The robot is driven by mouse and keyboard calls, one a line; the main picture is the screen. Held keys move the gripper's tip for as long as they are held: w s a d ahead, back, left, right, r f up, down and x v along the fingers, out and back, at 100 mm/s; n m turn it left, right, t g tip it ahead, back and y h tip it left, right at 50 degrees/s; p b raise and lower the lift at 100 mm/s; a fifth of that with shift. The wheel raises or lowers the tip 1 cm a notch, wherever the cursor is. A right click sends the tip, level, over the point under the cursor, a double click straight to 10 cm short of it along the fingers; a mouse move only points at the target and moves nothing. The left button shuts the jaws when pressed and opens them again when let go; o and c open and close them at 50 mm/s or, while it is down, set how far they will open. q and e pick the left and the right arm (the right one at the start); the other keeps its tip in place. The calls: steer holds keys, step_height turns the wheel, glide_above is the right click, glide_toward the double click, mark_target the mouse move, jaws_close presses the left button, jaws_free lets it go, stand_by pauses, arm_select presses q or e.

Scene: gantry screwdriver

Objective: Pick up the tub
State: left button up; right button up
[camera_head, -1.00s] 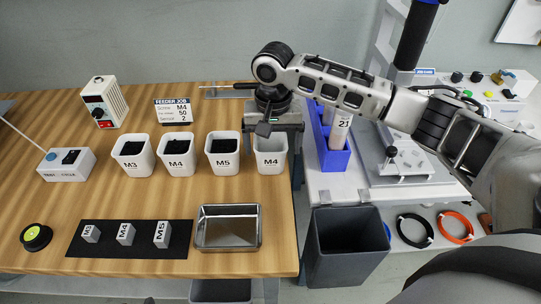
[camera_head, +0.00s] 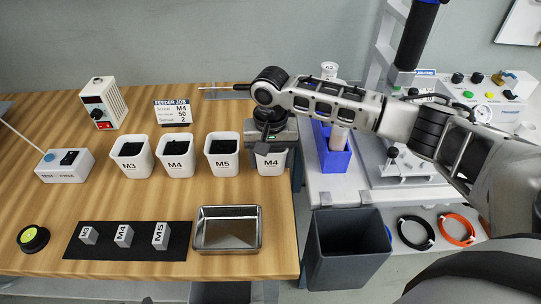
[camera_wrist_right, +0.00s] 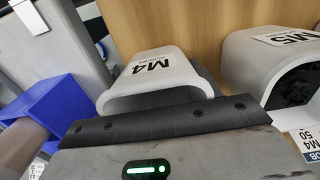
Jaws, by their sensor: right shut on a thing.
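A white tub labelled M4 (camera_head: 271,164) stands at the right end of the row of tubs, near the table's right edge. My right gripper (camera_head: 264,147) points down at its rim and is shut on it. The gripper covers the tub's rear and top, so its inside is mostly hidden. In the right wrist view the tub (camera_wrist_right: 155,68) sits right against the dark finger edge, with its label showing. The tub appears to be still at table height. My left gripper is not in view.
Other tubs labelled M3 (camera_head: 131,160), M4 (camera_head: 175,158) and M5 (camera_head: 222,158) stand to the left with dark contents. A metal tray (camera_head: 228,248) lies in front. A blue bin (camera_head: 335,163) is to the right, and a grey bin (camera_head: 346,265) stands below the table edge.

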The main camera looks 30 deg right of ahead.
steer(key=shift+r, duration=0.1)
step_height(320, 180, up, 10)
steer(key=p, duration=0.1)
steer(key=s+a+r+n+p, duration=0.1)
steer(key=s+a+r+n, duration=0.2)
steer(key=s, duration=0.6)
steer(key=shift+a+n+p, duration=0.3)
steer(key=shift+a+n, duration=0.45)
steer(key=shift+n, duration=0.35)
steer(key=shift+f, duration=0.1)
